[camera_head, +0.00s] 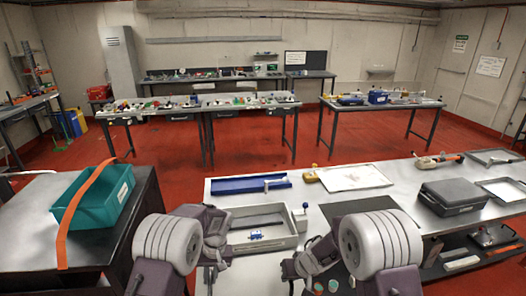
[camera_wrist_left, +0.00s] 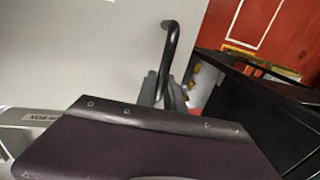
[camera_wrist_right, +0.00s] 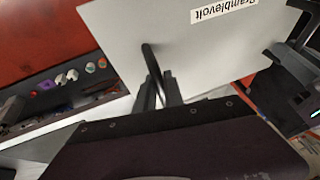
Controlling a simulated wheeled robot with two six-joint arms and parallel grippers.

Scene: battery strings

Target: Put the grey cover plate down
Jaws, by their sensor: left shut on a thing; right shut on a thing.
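The grey cover plate fills much of the left wrist view (camera_wrist_left: 90,45) and the right wrist view (camera_wrist_right: 195,55), where it bears a printed label. My left gripper (camera_wrist_left: 168,92) is shut on a black bar handle at the plate's edge. My right gripper (camera_wrist_right: 158,88) is shut on another black handle of the same plate. In the head view my left gripper (camera_head: 218,262) and my right gripper (camera_head: 298,264) are low in the middle; their fingertips are hidden. I cannot clearly tell the plate from the pale worktop there.
An open grey tray (camera_head: 288,242) with a small blue part stands on the light worktop (camera_head: 310,200) ahead. A teal bin (camera_head: 92,209) stands on the left bench.

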